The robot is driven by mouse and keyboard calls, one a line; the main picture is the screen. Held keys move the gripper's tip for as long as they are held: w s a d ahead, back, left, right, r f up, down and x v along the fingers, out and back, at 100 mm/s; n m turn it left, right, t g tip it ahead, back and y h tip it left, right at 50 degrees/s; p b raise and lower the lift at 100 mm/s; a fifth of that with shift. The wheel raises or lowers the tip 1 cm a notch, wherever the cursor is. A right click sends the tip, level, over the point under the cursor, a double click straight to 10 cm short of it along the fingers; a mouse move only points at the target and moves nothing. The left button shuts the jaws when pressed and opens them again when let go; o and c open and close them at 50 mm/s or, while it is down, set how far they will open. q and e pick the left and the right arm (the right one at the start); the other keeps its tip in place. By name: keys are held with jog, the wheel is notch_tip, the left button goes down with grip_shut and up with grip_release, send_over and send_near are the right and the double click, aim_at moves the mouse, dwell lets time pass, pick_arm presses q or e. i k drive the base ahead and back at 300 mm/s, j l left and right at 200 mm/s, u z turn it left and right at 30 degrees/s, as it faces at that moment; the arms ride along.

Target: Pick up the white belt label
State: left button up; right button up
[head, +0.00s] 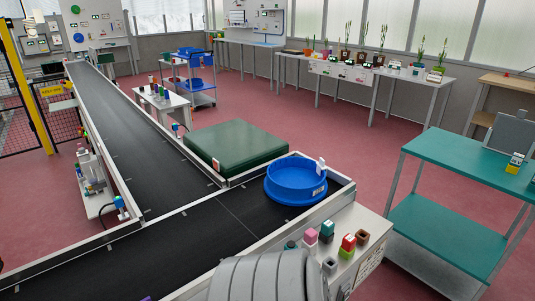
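Several small white pieces show around the conveyor, and I cannot tell which is the belt label. One white upright piece (321,164) stands at the right rim of the round blue tub (283,190). A pale sticker (319,190) is on the tub's side. Small light marks lie along the black conveyor belt (150,170). Neither of my grippers is in view. A grey ribbed part, likely my own arm, fills the bottom middle.
The tub sits on the belt's right end. A side table with small coloured blocks (348,243) stands in front of it. A teal two-shelf table (470,160) is at the right. A yellow post (30,90) and fence stand at the left.

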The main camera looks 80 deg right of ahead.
aim_at(321, 166)
jog(key=z, duration=3.15)
jog(key=i+l, duration=0.25)
jog(key=l, duration=0.2)
jog(key=i+l, duration=0.25)
jog(key=l, duration=0.15)
